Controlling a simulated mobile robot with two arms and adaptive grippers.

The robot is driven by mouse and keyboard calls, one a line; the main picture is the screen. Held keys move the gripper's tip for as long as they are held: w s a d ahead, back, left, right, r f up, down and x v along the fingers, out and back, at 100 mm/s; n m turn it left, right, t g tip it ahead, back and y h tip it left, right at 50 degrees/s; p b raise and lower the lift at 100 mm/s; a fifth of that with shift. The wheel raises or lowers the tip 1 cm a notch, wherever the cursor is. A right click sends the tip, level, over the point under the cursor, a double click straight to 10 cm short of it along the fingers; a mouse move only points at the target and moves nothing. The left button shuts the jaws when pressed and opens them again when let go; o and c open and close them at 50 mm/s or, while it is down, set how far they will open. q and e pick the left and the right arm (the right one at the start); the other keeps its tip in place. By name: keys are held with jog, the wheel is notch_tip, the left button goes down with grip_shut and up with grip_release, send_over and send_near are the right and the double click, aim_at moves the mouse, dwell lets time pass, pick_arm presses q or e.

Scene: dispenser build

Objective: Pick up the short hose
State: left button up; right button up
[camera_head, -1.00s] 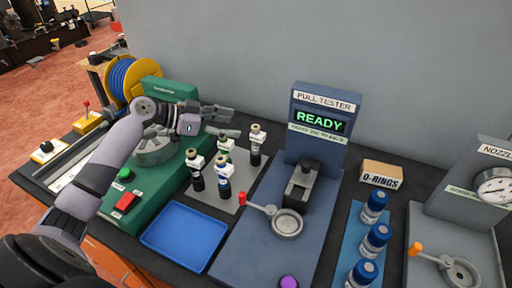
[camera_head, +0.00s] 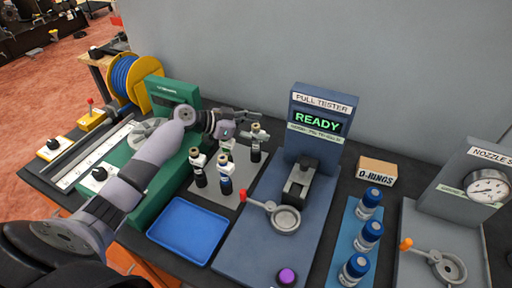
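I cannot make out a separate short hose for certain. Blue hose (camera_head: 124,78) is wound on a yellow reel (camera_head: 150,92) at the back left. A long dark bar or tube (camera_head: 80,150) lies beside a pale marked strip (camera_head: 92,160) at the left; I cannot tell whether it is hose. My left gripper (camera_head: 262,124) is above the far end of the grey plate with black bottle-like pieces. Its fingers look spread, with nothing seen between them. My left arm hides part of the green machine (camera_head: 172,190). My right gripper is not in view.
Several black pieces with white collars (camera_head: 225,180) stand on the grey plate. A blue tray (camera_head: 190,232) is empty in front. The pull tester (camera_head: 318,122) reads READY. Blue-capped bottles (camera_head: 362,235) and an O-RINGS box (camera_head: 377,171) stand to the right.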

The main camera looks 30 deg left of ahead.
pick_arm(q)
grip_shut()
dwell(0.7)
jog(key=shift+s, duration=0.1)
